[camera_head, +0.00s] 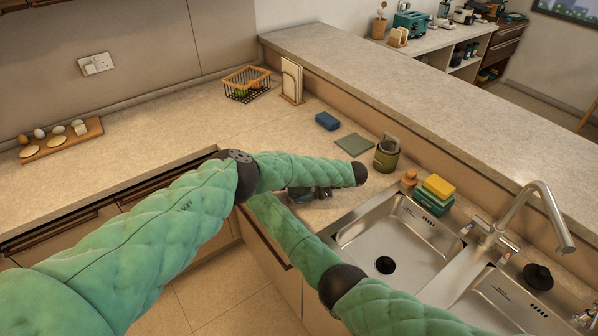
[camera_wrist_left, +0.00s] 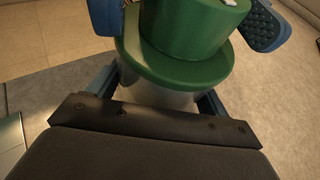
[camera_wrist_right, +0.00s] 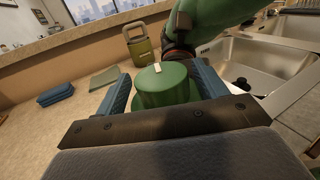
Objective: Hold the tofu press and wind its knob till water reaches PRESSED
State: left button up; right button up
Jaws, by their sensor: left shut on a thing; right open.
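The tofu press shows in the left wrist view as a green knob (camera_wrist_left: 190,28) above a wide green lid (camera_wrist_left: 150,70) and a pale body (camera_wrist_left: 155,97). My left gripper (camera_head: 312,192) is shut on the press; its blue fingers show on both sides in the left wrist view. In the right wrist view, the knob (camera_wrist_right: 163,86) with a small pale mark on top stands between the blue fingers of my right gripper (camera_wrist_right: 160,84), which is open around it. In the head view my arms hide most of the press. The water level and the PRESSED mark are not visible.
A double sink (camera_head: 395,235) with a tap (camera_head: 548,215) lies right of the press.

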pick_arm(q)
jog(key=shift+w+a, duration=0.1)
pick_arm(e)
notch_tip(320, 180, up, 10)
dwell(0.5)
pick_arm(q)
jog(key=o, duration=1.3)
jog(key=v, duration=1.2)
